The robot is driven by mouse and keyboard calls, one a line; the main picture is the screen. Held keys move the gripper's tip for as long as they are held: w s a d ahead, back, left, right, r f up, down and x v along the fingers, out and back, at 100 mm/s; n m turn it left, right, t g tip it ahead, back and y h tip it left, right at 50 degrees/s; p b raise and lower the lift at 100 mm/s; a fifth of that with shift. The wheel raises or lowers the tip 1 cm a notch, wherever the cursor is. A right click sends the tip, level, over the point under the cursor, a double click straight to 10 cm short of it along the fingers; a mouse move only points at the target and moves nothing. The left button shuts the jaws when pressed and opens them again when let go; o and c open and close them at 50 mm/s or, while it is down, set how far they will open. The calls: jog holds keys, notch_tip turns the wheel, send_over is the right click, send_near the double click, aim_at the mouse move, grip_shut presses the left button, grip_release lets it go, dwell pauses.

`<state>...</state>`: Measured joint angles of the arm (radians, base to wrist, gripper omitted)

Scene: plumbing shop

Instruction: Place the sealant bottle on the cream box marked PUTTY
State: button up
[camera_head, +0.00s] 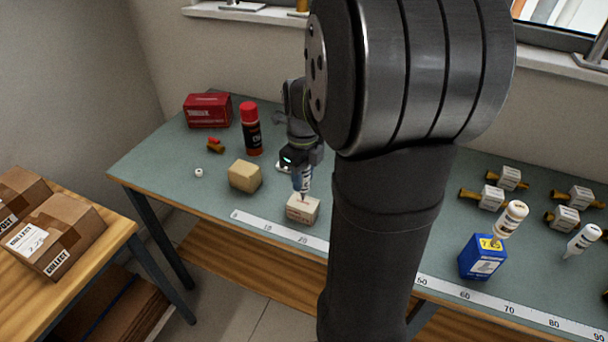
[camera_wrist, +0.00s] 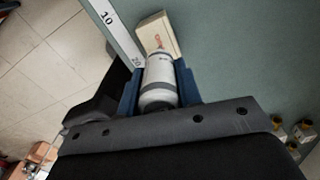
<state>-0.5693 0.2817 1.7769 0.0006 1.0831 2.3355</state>
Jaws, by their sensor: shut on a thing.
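My gripper (camera_head: 303,172) is shut on the sealant bottle (camera_head: 304,184), near the front edge of the bench. In the wrist view the white bottle with a grey band (camera_wrist: 160,82) sits between the blue fingers of my gripper (camera_wrist: 160,85). Its narrow end points down at the small cream box (camera_head: 303,209). The box lies just beyond the bottle in the wrist view (camera_wrist: 158,36), with red marks on its face too small to read. I cannot tell whether the bottle touches the box. The fingers hide the bottle's sides.
A tan block (camera_head: 245,176), a red box (camera_head: 207,111) and a red-capped can (camera_head: 251,129) stand left. A white ruler strip (camera_head: 470,293) runs along the front. At right are a blue box (camera_head: 483,257) with a white bottle (camera_head: 511,219), another bottle (camera_head: 583,239) and several brass fittings.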

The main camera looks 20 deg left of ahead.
jog(key=shift+f, duration=0.3)
jog(key=shift+f, duration=0.1)
jog(key=o, duration=1.1)
notch_tip(320, 180, up, 12)
jog(key=shift+r, duration=0.15)
